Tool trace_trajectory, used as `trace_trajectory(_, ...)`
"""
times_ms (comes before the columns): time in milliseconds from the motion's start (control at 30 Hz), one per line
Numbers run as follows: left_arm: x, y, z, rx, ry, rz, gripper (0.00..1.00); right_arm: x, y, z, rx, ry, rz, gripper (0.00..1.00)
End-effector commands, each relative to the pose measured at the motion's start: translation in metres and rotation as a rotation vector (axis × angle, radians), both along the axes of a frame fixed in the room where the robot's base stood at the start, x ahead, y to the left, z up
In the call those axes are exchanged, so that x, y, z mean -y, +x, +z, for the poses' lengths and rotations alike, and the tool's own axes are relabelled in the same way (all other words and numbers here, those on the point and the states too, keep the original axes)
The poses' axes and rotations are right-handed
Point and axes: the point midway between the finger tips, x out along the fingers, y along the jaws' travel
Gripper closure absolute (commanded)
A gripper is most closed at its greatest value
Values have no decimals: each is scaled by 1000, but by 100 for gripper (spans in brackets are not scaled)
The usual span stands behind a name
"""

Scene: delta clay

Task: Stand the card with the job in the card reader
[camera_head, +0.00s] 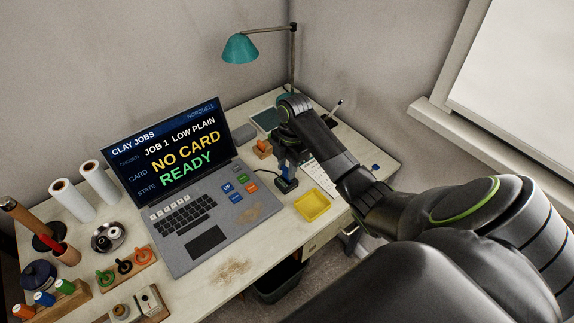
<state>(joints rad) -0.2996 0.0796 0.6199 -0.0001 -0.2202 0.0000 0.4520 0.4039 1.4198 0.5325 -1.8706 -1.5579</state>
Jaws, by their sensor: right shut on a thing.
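My right gripper (287,152) points down over the right part of the desk, its fingers largely hidden by my own wrist. It is shut on a dark blue card (285,167), of which only a small part shows below the fingers. The black card reader (287,185) is right under the card; I cannot tell whether the card touches it or is in its slot. The laptop screen (168,150) reads job 1 low plain, "NO CARD" and "READY". My left gripper is not in view.
A yellow tray (313,206) sits at the desk's front edge, right of the laptop (205,243). A wooden block (262,150) and a teal lamp (241,48) are behind the reader. White rolls, spools and small tools crowd the left side.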

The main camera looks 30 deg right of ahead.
Motion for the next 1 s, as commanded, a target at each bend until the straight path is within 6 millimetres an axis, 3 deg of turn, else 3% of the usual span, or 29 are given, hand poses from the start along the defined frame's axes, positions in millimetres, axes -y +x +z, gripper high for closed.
trace_trajectory(1000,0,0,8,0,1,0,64,0,0,0,0,1,0,91)
